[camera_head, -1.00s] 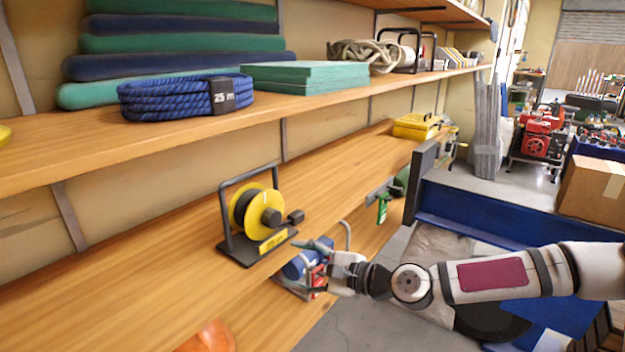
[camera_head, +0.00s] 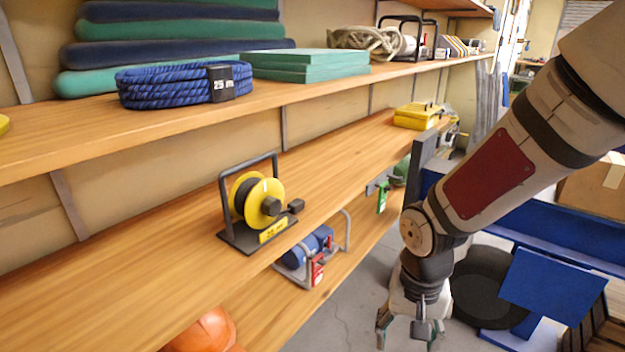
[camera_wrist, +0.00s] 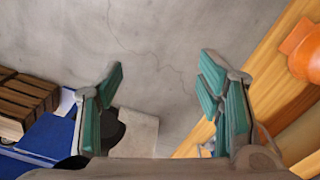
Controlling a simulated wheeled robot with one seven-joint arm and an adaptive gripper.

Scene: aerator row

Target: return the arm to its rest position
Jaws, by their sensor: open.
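My gripper (camera_head: 408,338) hangs at the lower right of the head view and points down, in front of the shelving and over the floor. My forearm rises from it to the upper right. In the wrist view the two teal-padded fingers (camera_wrist: 160,100) are spread apart with bare concrete floor (camera_wrist: 165,45) between and beyond them. The gripper is open and holds nothing.
A yellow cable reel (camera_head: 258,200) stands on the middle shelf. A blue motor unit (camera_head: 308,250) and an orange object (camera_head: 205,332) sit on the lower shelf. A wooden slatted crate (camera_wrist: 25,100) is at left in the wrist view.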

